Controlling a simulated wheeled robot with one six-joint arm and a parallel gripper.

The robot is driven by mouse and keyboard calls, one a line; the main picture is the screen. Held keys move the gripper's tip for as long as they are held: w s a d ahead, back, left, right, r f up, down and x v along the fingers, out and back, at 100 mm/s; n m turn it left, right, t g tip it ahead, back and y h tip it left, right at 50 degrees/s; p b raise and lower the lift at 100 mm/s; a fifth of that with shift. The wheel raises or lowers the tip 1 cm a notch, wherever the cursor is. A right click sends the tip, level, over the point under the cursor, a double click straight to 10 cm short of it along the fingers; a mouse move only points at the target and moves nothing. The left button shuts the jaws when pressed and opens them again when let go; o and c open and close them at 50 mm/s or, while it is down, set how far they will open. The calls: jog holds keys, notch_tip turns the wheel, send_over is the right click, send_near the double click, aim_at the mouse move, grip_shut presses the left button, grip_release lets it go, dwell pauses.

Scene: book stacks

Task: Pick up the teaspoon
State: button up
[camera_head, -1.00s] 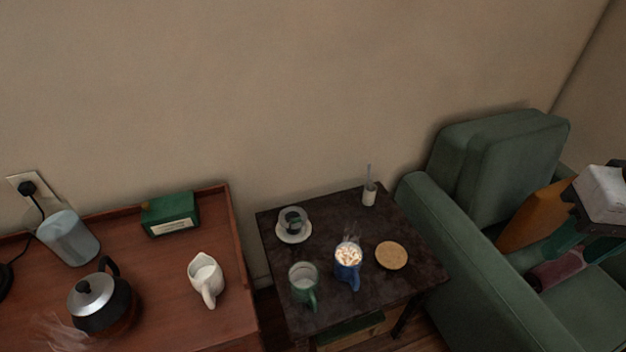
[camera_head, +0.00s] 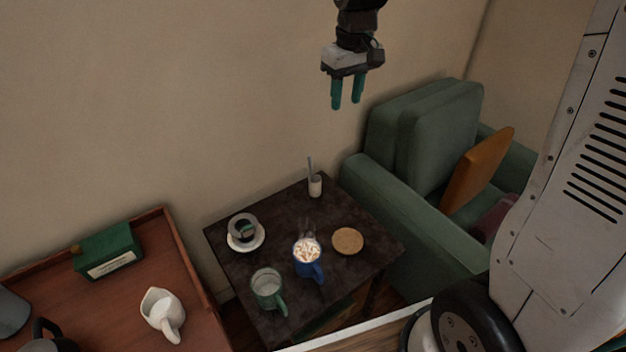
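The teaspoon (camera_head: 310,165) is a thin grey handle standing upright in a small white cup (camera_head: 315,186) at the back corner of the dark side table (camera_head: 287,204). Its lower end is hidden inside the cup. My gripper (camera_head: 347,105) points down with its teal fingers apart and nothing between them. In the picture it is above and slightly right of the teaspoon, clear of it.
On the side table are a cup on a saucer (camera_head: 245,233), a green mug (camera_head: 268,288), a blue mug with a topping (camera_head: 308,260) and a round coaster (camera_head: 347,241). A green armchair (camera_head: 430,190) stands right. A wooden tray-topped cabinet (camera_head: 110,315) stands left.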

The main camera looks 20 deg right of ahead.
jog(key=w+f+n, duration=0.1)
jog(key=w+f, duration=0.6)
jog(key=w, duration=0.1)
jog(key=n, duration=0.2)
send_near(310, 157)
notch_tip(310, 157, down, 7)
jog(key=shift+g, duration=0.4)
jog(key=f, duration=0.5)
jog(key=shift+w+a, duration=0.1)
jog(key=shift+w, duration=0.2)
grip_shut()
